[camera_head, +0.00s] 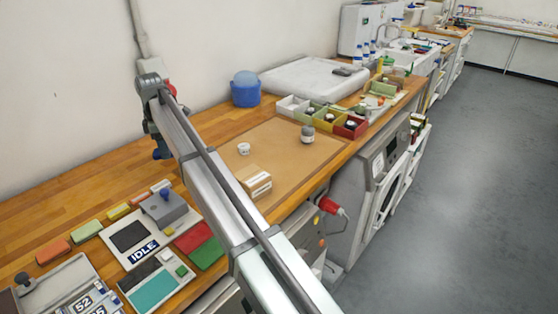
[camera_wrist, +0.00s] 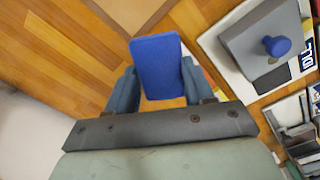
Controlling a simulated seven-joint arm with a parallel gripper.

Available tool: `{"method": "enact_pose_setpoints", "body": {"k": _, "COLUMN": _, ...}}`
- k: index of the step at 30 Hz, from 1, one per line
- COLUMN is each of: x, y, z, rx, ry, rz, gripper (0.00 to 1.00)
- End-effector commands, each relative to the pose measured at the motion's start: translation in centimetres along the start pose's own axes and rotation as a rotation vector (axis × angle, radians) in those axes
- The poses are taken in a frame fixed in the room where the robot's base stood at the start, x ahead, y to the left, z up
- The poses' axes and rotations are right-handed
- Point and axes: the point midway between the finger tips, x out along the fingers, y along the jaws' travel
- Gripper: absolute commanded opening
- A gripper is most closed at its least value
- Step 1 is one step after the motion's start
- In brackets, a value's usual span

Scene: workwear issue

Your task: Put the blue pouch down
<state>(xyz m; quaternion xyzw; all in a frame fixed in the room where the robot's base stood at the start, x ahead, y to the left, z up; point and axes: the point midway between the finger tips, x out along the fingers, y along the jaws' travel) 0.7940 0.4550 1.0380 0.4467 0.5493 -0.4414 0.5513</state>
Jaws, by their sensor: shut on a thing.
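The blue pouch (camera_wrist: 155,52) is a flat, rounded rectangle in the wrist view. It is between the two blue-grey fingers of my gripper (camera_wrist: 157,88), which is shut on it. The pouch appears held above the wooden worktop (camera_wrist: 58,45), with bare wood around it. In the head view my gripper (camera_head: 161,150) is at the left, close to the wall side of the worktop. There I cannot tell the pouch from the blue fingers, and the arm hides part of the worktop.
A grey block with a blue knob (camera_head: 164,208) and an IDLE panel (camera_head: 113,255) stand nearby. Red and green pads (camera_head: 207,252) lie beside them. A brown mat (camera_head: 290,158) bears a white jar (camera_head: 243,148) and small carton (camera_head: 256,181). Bare wood (camera_head: 75,190) lies at the left.

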Motion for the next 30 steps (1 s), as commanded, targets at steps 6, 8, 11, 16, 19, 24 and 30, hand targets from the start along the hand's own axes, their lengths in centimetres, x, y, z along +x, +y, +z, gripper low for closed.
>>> {"method": "enact_pose_setpoints", "body": {"k": 6, "x": -0.1, "y": 2.1, "z": 8.8, "rx": 0.104, "ry": 0.000, "rz": 0.003, "gripper": 0.22}}
{"method": "enact_pose_setpoints", "body": {"k": 8, "x": -0.1, "y": 2.5, "z": 11.2, "rx": 0.132, "ry": 0.000, "rz": 0.003, "gripper": 0.22}}
{"method": "enact_pose_setpoints", "body": {"k": 11, "x": -0.2, "y": 3.0, "z": 15.1, "rx": 0.177, "ry": 0.000, "rz": 0.004, "gripper": 0.22}}
{"method": "enact_pose_setpoints", "body": {"k": 16, "x": -0.2, "y": 3.4, "z": 21.8, "rx": 0.255, "ry": -0.001, "rz": 0.006, "gripper": 0.22}}
{"method": "enact_pose_setpoints", "body": {"k": 19, "x": -0.3, "y": 3.3, "z": 25.7, "rx": 0.303, "ry": -0.001, "rz": 0.006, "gripper": 0.22}}
{"method": "enact_pose_setpoints", "body": {"k": 24, "x": -0.3, "y": 2.8, "z": 31.8, "rx": 0.391, "ry": -0.002, "rz": 0.007, "gripper": 0.22}}
{"method": "enact_pose_setpoints", "body": {"k": 30, "x": -0.4, "y": 1.9, "z": 37.1, "rx": 0.486, "ry": -0.002, "rz": 0.008, "gripper": 0.22}}
